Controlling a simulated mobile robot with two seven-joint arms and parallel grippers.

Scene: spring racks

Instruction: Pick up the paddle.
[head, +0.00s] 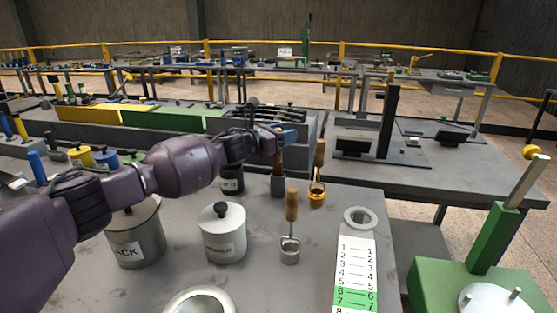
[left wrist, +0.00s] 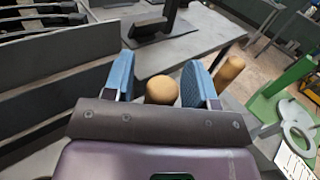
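Several wooden-handled tools stand on the near table, and I cannot tell for sure which is the paddle. My left gripper (head: 284,137) is at the upright wooden handle (head: 279,160) of the one at the back, whose lower end is in a small dark cup (head: 278,185). In the left wrist view the round handle end (left wrist: 162,90) sits between the two blue fingers, which are apart with a gap showing on the left side. A second wooden handle (head: 319,153) stands in a yellow holder, and a third (head: 291,205) in a small metal cup. My right gripper is not in view.
Lidded metal pots (head: 222,235) stand beneath and beside my left arm. A numbered strip (head: 355,262) lies right of the tools, and a green stand (head: 470,270) is at the far right. A grey-walled rack (head: 300,120) lies behind the tools.

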